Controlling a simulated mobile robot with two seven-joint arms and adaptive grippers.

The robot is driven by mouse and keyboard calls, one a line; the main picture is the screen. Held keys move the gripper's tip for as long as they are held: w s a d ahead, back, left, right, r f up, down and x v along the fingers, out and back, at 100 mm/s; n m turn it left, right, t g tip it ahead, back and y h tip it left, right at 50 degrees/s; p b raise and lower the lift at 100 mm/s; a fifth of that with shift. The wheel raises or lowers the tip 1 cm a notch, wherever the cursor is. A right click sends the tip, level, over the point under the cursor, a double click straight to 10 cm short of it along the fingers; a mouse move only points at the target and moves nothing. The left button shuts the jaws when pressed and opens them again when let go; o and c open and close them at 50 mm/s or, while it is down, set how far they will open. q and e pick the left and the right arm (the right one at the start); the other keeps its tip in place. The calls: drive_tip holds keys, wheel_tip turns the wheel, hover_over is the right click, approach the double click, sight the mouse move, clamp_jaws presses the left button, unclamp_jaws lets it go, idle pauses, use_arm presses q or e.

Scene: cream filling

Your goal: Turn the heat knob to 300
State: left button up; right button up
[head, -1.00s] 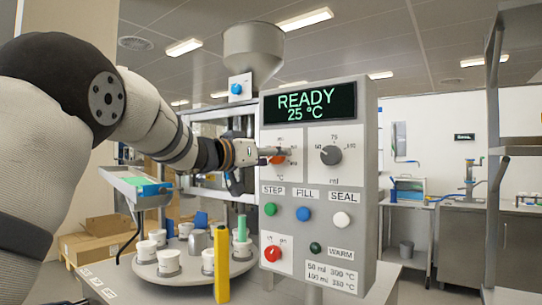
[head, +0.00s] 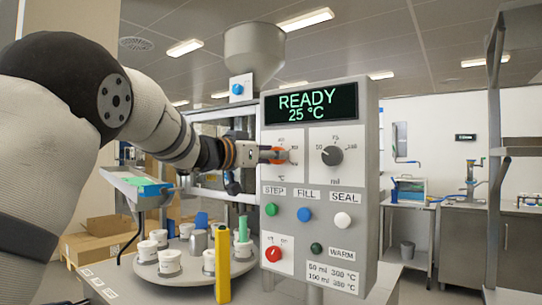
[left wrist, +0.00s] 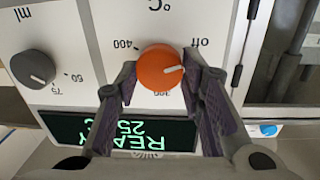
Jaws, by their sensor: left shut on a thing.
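The heat knob is orange with a white pointer line and shows in the left wrist view (left wrist: 158,66), where the panel appears upside down. Its pointer points to the right, roughly toward the "off" mark; "400" and "300" are also printed around it. My left gripper (left wrist: 161,76) is shut on this knob, with one finger on each side. In the head view my left gripper (head: 280,155) reaches the upper left dial of the control panel (head: 369,180) and partly hides the orange knob. The display (head: 310,102) reads "READY 25 °C". My right gripper is not in view.
A dark volume knob (head: 332,156) sits right of the heat knob. Green, blue and white buttons and a red knob (head: 273,254) are lower on the panel. A turntable with white cups (head: 170,262) and a yellow post (head: 222,266) stand below my left arm.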

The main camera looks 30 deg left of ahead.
use_arm(q)
drive_tip(key=m, duration=0.6)
drive_tip(key=m+y, duration=0.1)
drive_tip(key=m, duration=0.6)
drive_tip(key=m+y, duration=0.1)
drive_tip(key=m, duration=0.6)
drive_tip(key=shift+d, duration=0.25)
drive_tip(key=shift+m, duration=0.4)
drive_tip(key=o, duration=1.1)
drive_tip(key=shift+o, duration=0.2)
drive_tip(key=shift+s, duration=0.15)
drive_tip(key=s, duration=1.1)
drive_tip(key=shift+s+a+r, duration=0.25)
drive_tip(key=shift+s+r, duration=0.1)
drive_tip(key=shift+s, duration=0.05)
